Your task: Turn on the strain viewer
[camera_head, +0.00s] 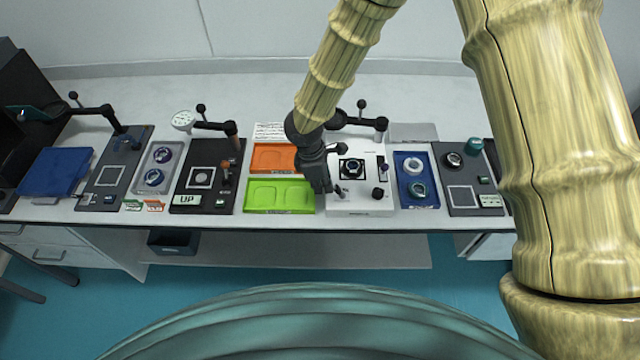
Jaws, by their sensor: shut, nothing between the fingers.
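A white instrument box (360,207), which looks like the strain viewer, stands on the bench at centre right. Its top carries a dark square stage with a round ring (352,168), a black knob (378,193) at front right and a small dark lever or switch (338,191) at front left. My dark gripper (324,188) is shut and empty. It points down over the box's front left edge, close beside the small lever; I cannot tell whether they touch. My wrist and arm hide part of the box's back left. No lit lamp can be made out.
A lime green tray (280,208) and an orange tray (273,157) lie left of the box. A blue tray (430,196) with round parts is on its right. A black arm (358,121) overhangs behind. The bench's back strip (260,95) is largely clear.

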